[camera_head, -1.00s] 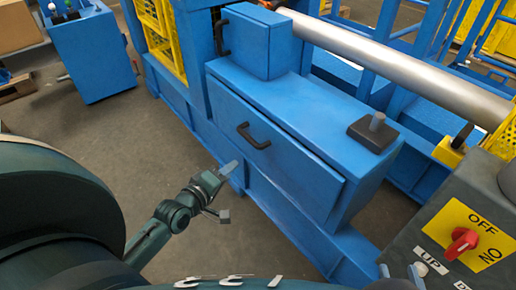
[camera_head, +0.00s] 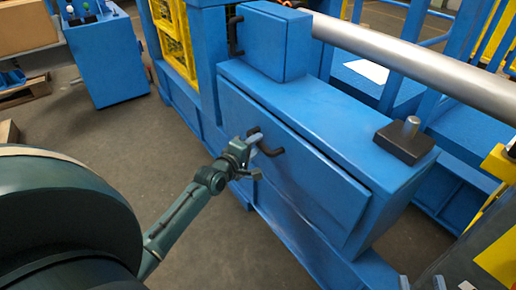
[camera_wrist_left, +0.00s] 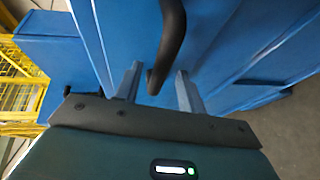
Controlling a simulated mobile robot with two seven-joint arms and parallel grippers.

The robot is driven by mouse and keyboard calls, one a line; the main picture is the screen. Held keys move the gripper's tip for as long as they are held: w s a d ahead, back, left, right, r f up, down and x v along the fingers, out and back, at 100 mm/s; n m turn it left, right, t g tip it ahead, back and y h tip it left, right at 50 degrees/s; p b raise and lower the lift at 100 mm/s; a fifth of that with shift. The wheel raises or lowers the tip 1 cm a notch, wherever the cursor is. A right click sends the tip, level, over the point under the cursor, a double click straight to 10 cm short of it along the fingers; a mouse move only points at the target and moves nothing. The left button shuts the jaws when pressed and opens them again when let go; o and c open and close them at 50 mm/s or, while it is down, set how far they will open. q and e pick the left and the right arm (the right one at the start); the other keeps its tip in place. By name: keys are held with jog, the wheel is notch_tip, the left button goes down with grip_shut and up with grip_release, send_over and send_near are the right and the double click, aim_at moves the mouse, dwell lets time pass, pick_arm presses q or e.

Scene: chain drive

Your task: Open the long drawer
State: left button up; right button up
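My left gripper (camera_head: 253,150) is at the left end of this handle. In the left wrist view, the two fingers of the gripper (camera_wrist_left: 158,70) are apart, with the end of the dark handle (camera_wrist_left: 172,35) showing between them. I see a gap on both sides, so the fingers are not closed on it. My right gripper is not in view.
A smaller blue box (camera_head: 272,42) with its own black handle stands at the cabinet's far end. A black block with a grey peg (camera_head: 405,142) is on top. A metal roller (camera_head: 410,65) runs behind. Grey floor (camera_head: 215,245) lies free before the drawer.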

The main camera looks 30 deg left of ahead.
pick_arm(q)
jog(key=shift+w+f+b, duration=0.2)
jog(key=shift+w+b, duration=0.1)
jog(key=shift+w, duration=0.9)
jog(key=shift+c, duration=0.6)
grip_shut()
